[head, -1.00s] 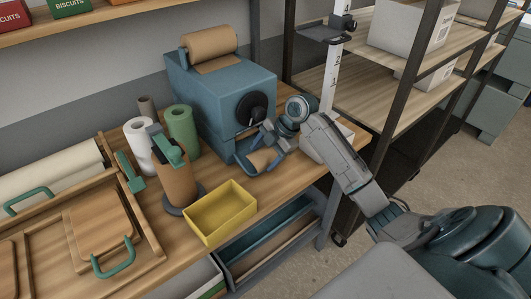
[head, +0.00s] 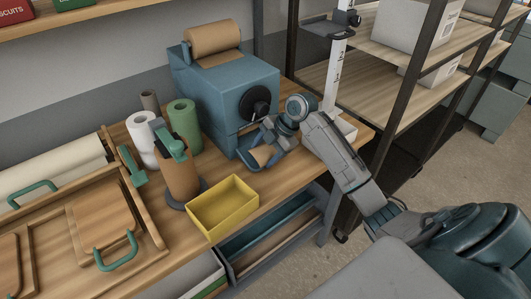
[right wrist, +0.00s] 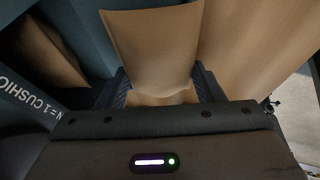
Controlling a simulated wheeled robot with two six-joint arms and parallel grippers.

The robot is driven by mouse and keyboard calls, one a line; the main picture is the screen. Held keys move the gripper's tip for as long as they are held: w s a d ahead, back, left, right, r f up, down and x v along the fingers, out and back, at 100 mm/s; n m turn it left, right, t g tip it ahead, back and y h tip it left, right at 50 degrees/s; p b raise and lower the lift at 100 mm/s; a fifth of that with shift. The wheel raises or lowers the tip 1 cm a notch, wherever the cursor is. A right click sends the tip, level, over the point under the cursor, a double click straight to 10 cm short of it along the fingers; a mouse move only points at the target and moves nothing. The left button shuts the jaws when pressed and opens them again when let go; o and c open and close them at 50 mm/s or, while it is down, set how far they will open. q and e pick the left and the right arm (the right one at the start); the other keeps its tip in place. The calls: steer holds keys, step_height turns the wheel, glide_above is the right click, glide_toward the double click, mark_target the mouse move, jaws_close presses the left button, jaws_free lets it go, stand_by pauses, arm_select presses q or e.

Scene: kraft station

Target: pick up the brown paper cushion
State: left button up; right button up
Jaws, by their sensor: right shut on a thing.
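The brown paper cushion (head: 261,155) lies at the blue outlet tray on the front of the blue cushion machine (head: 215,95). My right gripper (head: 269,146) reaches in from the right and is shut on the cushion, covering part of it in the head view. In the right wrist view the cushion (right wrist: 153,45) stands between the two dark fingers of the gripper (right wrist: 161,90). My left gripper is not in view.
A yellow bin (head: 223,209) stands at the bench's front edge, left of the outlet. A brown roll (head: 179,170) on a dispenser, a white roll (head: 142,140) and a green roll (head: 183,126) stand left of the machine. A dark shelf post (head: 405,100) rises to the right.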

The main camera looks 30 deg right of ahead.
steer(key=shift+s+f, duration=0.1)
steer(key=shift+s, duration=0.2)
steer(key=s, duration=0.2)
steer(key=s+b, duration=0.1)
steer(key=s, duration=0.2)
steer(key=s+b, duration=0.1)
steer(key=s, duration=0.1)
steer(key=shift+s+d, duration=0.3)
steer(key=shift+d, duration=0.05)
steer(key=s+b, duration=0.1)
steer(key=s, duration=0.4)
steer(key=shift+d+b, duration=0.2)
steer(key=shift+b, duration=0.15)
steer(key=shift+s+p, duration=1.1)
steer(key=shift+s, duration=1.3)
step_height(320, 180, up, 13)
steer(key=p, duration=1.2)
steer(key=shift+d+r+p, duration=0.15)
steer(key=shift+r+p, duration=0.05)
steer(key=shift+p, duration=0.15)
